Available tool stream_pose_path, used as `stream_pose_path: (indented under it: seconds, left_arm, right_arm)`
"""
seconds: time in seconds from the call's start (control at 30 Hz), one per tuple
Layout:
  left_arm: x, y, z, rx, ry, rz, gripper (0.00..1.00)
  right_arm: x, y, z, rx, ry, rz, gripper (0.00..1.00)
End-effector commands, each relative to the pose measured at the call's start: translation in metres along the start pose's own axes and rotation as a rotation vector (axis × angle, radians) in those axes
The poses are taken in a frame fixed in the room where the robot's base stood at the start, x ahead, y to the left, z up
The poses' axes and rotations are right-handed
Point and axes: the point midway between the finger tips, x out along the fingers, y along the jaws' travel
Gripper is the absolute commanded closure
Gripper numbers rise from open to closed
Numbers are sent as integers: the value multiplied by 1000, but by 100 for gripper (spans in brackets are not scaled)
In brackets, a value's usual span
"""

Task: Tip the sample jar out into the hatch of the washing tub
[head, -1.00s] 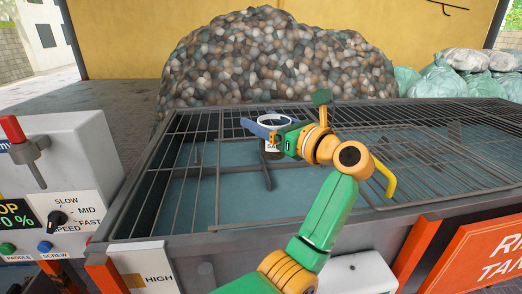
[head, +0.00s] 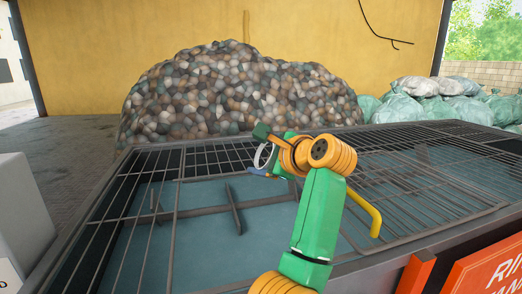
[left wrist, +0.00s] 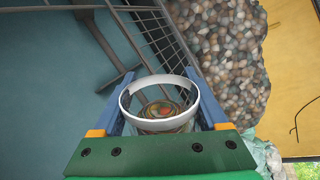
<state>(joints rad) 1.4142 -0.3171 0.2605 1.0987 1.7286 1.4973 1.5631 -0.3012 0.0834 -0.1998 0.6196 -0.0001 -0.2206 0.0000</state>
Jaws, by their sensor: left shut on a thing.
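The sample jar (head: 262,156) is held in my left gripper (head: 260,171). Its white rim shows as a tall, tilted ring in the head view; my wrist hides most of its body. In the left wrist view the jar (left wrist: 160,125) sits between the two blue fingers of the gripper (left wrist: 160,98), with coloured bits inside. The washing tub (head: 163,280) has a barred top with blue water below. The hatch (head: 205,235) appears as a large opening in the bars, below and in front of the jar. My right gripper is out of view.
A yellow handle (head: 367,211) stands up from the bars right of my arm. A pile of mixed pellets (head: 240,95) lies behind the tub. Green and white sacks (head: 435,100) lie at the back right. A grey cabinet (head: 20,215) stands at the left edge.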

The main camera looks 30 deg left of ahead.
Motion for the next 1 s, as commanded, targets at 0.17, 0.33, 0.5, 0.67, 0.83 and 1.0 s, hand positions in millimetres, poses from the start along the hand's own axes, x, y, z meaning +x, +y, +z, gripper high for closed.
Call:
stream_pose_path:
  seconds: [0.17, 0.33, 0.5, 0.67, 0.83, 1.0]
  left_arm:
    - [9, 22, -11, -167, 67, -2, 90]
    - [13, 32, -16, -300, 121, -1, 90]
    - [14, 35, -11, -680, 283, 1, 90]
    - [14, 34, -6, -864, 358, 0, 90]
    - [14, 33, -4, -901, 372, 1, 90]
    - [14, 32, -4, -897, 370, 1, 90]
  right_arm:
    - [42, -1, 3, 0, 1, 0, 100]
    - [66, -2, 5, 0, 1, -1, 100]
    - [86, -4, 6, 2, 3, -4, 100]
    - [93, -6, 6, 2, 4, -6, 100]
    - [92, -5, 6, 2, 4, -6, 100]
    - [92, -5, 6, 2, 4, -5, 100]
